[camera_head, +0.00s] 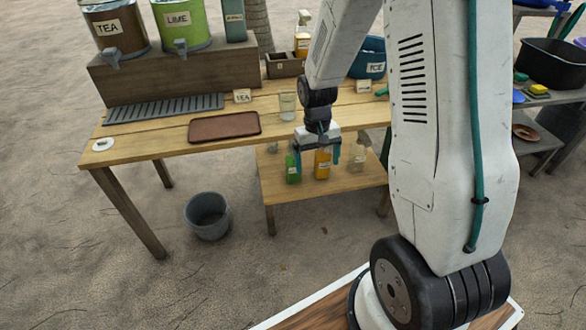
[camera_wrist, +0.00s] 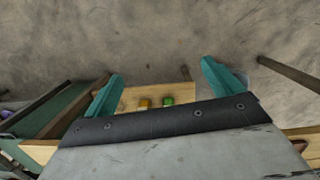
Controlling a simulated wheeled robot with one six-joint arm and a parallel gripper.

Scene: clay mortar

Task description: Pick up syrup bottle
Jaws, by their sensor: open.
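An orange bottle (camera_head: 322,165) with a pale label stands on the low shelf under the table, and a green bottle (camera_head: 293,168) stands to its left. I cannot read which one holds syrup. Another amber bottle (camera_head: 302,43) stands at the back of the tabletop. My gripper (camera_head: 317,158) hangs at the table's front edge, pointing down, in line with the low bottles. In the wrist view its teal fingers (camera_wrist: 162,72) are wide apart with nothing between them. The orange bottle (camera_wrist: 145,103) and green bottle (camera_wrist: 168,101) appear small there, below and apart from the fingers.
Clear glassware (camera_head: 357,155) stands on the low shelf (camera_head: 275,190) right of the bottles. The wooden tabletop (camera_head: 165,144) overhangs the shelf and holds a brown tray (camera_head: 224,126), a glass (camera_head: 287,106) and dispensers. A grey bucket (camera_head: 208,215) stands on the sand at left.

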